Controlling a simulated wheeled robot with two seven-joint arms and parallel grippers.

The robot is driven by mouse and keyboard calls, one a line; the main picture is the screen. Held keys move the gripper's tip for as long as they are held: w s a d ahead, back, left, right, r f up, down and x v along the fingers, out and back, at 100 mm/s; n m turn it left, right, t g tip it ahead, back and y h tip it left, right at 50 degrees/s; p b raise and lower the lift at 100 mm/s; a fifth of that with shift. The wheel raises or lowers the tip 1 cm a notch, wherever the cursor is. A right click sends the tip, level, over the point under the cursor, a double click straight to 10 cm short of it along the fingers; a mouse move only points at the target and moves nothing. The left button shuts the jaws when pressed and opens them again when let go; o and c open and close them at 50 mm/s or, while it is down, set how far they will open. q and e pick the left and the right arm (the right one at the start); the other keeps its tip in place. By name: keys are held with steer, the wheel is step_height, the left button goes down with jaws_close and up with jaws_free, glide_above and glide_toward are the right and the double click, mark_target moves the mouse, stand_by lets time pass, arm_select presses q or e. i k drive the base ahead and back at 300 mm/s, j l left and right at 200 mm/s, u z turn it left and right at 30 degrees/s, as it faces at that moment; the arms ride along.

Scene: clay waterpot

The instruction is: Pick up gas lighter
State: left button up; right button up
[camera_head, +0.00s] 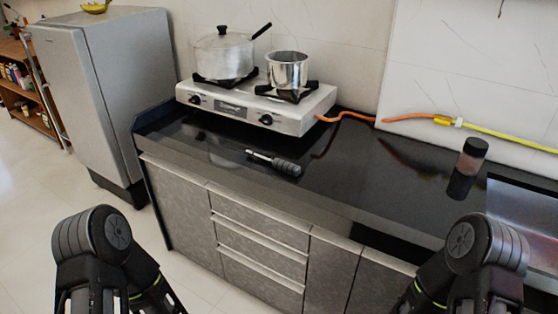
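The gas lighter (276,163) lies on the black countertop (225,155) in front of the stove. It has a dark ribbed handle toward the right and a thin metal tip toward the left. Nothing touches it. My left arm shows at the lower left and my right arm at the lower right, both in front of the counter and well apart from the lighter. The fingertips of both grippers are not visible in this view.
A two-burner gas stove (300,114) holds a lidded pot (222,56) and a small steel pot (287,71). An orange hose (350,116) runs right along the wall. A dark-capped jar (471,156) stands near the sink (525,215). A fridge (110,105) stands left.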

mark_target(284, 166)
steer(key=i+j+z, duration=0.25)
steer(key=i+j, duration=0.2)
steer(key=i+j+z, duration=0.15)
steer(key=j, duration=0.25)
steer(key=i+j+z, duration=0.3)
steer(key=j, duration=0.35)
steer(key=i+j+z, duration=0.1)
steer(key=i+j, duration=0.15)
steer(key=j, duration=0.15)
steer(key=i+j+z, duration=0.15)
steer(key=j, duration=0.2)
